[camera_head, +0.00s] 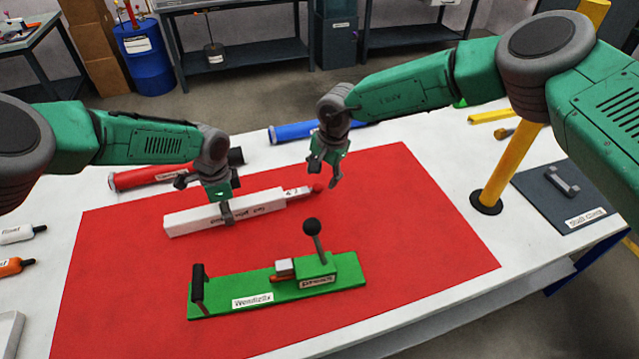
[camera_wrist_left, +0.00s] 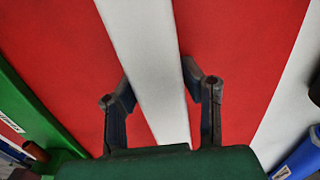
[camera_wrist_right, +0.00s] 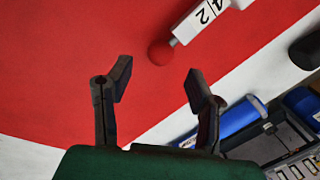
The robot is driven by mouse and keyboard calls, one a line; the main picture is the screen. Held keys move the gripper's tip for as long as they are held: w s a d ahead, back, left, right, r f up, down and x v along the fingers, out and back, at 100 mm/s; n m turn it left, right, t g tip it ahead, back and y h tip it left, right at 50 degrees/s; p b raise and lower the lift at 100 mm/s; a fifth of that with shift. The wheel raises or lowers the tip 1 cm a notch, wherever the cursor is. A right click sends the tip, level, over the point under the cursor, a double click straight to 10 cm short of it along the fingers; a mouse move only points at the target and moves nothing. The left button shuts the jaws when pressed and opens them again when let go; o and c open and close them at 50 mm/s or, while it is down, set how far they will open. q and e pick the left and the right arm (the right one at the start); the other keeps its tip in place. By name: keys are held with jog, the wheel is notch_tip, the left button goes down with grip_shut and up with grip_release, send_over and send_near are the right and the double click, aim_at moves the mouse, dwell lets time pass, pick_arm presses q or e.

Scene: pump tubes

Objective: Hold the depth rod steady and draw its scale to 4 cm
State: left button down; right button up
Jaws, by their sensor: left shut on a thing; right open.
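The depth rod (camera_head: 185,220) is a long white bar lying on the red mat. A narrower white scale (camera_head: 297,194) with numbers sticks out of its right end and ends in a red ball (camera_head: 318,187). In the right wrist view the scale (camera_wrist_right: 205,17) shows the numbers 2 and 4, and the red ball (camera_wrist_right: 161,53) is beyond the fingertips. My left gripper (camera_head: 226,214) is shut across the white bar, also seen in the left wrist view (camera_wrist_left: 158,85). My right gripper (camera_head: 334,170) is open and empty, above and just right of the ball.
A green fixture (camera_head: 225,300) with a black-knobbed lever stands on the mat in front of the rod. A red tube (camera_head: 150,177) and a blue tube (camera_head: 290,131) lie behind. A yellow post (camera_head: 512,165) rises at the right. The red mat (camera_head: 430,235) is clear at the right.

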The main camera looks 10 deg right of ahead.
notch_tip(320, 180, up, 7)
jog(key=s+d, duration=0.1)
dwell(0.4)
pick_arm(q)
jog(key=c, duration=1)
grip_release()
jog(key=shift+o, duration=0.2)
jog(key=shift+r, duration=0.1)
